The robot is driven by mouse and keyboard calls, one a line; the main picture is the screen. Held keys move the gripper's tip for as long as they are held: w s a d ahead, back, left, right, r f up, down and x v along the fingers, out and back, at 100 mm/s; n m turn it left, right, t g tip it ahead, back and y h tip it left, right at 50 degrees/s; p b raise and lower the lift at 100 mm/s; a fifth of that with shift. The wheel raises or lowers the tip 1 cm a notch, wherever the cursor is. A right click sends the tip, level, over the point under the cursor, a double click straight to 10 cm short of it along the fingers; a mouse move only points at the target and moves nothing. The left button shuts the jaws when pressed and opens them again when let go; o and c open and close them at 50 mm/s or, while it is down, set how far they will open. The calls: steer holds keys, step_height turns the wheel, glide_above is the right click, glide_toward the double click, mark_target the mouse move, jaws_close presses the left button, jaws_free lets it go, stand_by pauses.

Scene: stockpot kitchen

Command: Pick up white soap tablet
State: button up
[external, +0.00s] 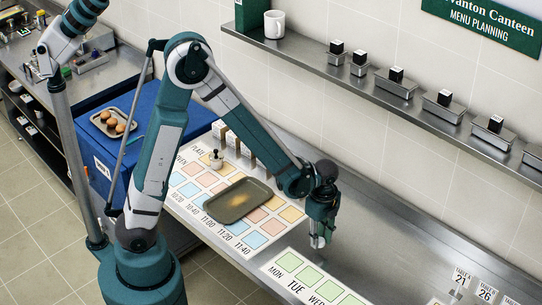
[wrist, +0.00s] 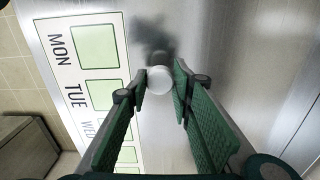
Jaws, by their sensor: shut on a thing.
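The white soap tablet (wrist: 159,80) shows in the wrist view as a small pale round piece between my fingertips. My gripper (external: 318,241) is shut on it, pointing down over the steel counter (external: 375,255), to the right of the brown tray. In the wrist view, my gripper (wrist: 160,85) has one green finger on each side of the tablet. In the external view the fingers mostly hide the tablet. I cannot tell whether it touches the counter.
A brown tray (external: 222,208) rests on a chart with coloured squares. A weekday card (external: 325,283) with green squares lies near the front edge. Small numbered cards (external: 485,292) stand at right. A wall shelf (external: 340,66) holds a mug and several metal holders. The counter behind my gripper is clear.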

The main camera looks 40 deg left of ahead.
mark_target(320, 240)
steer(key=shift+r, duration=3)
